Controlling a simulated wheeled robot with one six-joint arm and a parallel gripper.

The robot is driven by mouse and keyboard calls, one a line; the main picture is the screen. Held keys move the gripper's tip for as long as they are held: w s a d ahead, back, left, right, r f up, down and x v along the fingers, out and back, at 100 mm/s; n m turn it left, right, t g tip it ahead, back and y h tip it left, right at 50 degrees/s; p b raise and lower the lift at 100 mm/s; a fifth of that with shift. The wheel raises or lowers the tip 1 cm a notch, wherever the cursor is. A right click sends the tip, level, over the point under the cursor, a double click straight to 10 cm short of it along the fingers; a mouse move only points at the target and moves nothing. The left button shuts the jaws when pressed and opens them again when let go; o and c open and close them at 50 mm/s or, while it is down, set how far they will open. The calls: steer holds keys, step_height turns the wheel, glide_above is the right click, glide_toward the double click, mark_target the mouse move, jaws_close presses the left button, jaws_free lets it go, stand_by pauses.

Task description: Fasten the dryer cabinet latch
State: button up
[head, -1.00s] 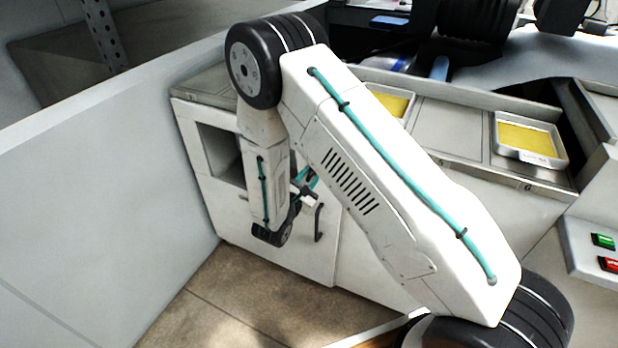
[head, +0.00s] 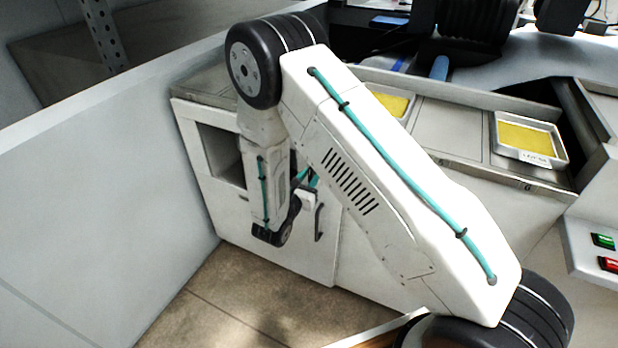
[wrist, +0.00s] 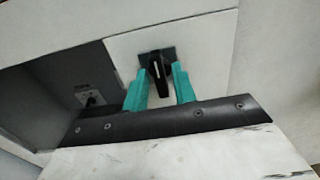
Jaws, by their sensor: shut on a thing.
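The dryer cabinet is the pale unit whose front (head: 250,238) stands behind my arm in the head view. Its latch (wrist: 158,70) shows in the wrist view as a black knob with a white line, on a dark plate on a pale panel. My gripper (wrist: 158,86) has its two teal fingers on either side of the knob and is shut on it. In the head view my gripper (head: 306,179) is partly hidden by my arm, and the latch is hidden there.
A dark door handle (head: 319,222) sits just right of my gripper. An open recess (head: 221,155) is to its left. Trays of yellow material (head: 525,139) rest on the counter. A pale wall (head: 100,205) closes the left side. The floor (head: 215,300) in front is clear.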

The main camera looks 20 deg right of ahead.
steer(key=o, duration=0.7)
steer(key=shift+c, duration=0.2)
steer(key=v, duration=0.7)
steer(key=shift+s+a, duration=0.3)
